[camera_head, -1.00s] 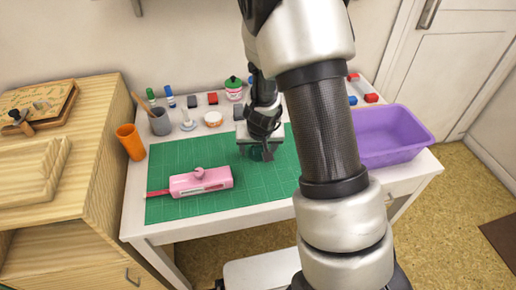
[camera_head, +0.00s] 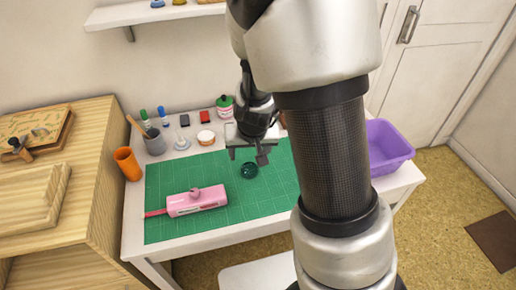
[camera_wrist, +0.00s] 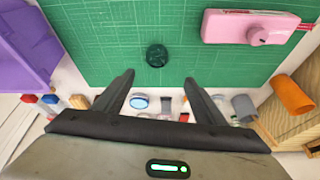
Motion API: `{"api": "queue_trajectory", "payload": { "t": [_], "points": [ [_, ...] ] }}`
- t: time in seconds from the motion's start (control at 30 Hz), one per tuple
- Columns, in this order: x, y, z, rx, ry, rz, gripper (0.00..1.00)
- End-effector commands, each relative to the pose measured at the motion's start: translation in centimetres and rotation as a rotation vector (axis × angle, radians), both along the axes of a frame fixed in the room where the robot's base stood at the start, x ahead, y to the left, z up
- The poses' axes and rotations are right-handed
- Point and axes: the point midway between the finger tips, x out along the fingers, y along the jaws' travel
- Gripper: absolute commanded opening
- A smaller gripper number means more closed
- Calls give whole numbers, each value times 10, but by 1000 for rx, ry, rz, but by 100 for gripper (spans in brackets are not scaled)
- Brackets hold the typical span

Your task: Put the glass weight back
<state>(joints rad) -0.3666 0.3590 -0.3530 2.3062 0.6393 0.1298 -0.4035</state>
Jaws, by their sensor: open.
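The glass weight (camera_head: 249,171), a dark green round piece, sits on the green cutting mat (camera_head: 258,196) near its back edge.
A pink case (camera_head: 196,200) lies on the mat to the left. An orange cup (camera_head: 127,163), a grey cup (camera_head: 154,141), a white round pot (camera_head: 206,138) and several small items line the table's back and left. A purple bin (camera_head: 390,148) stands at right.

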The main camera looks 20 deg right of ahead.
Motion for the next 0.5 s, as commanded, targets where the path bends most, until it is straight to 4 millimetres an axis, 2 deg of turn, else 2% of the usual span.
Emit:
{"api": "queue_trajectory", "payload": {
  "t": [0.17, 0.3, 0.4, 0.5],
  "points": [
    [-19, 23, 72, 119, -37, 57, 65],
    [-59, 32, 141, 169, -62, 129, 65],
    [-96, 29, 180, 151, -79, 170, 65],
    [-133, 18, 207, 98, -91, 182, 65]
  ]
}}
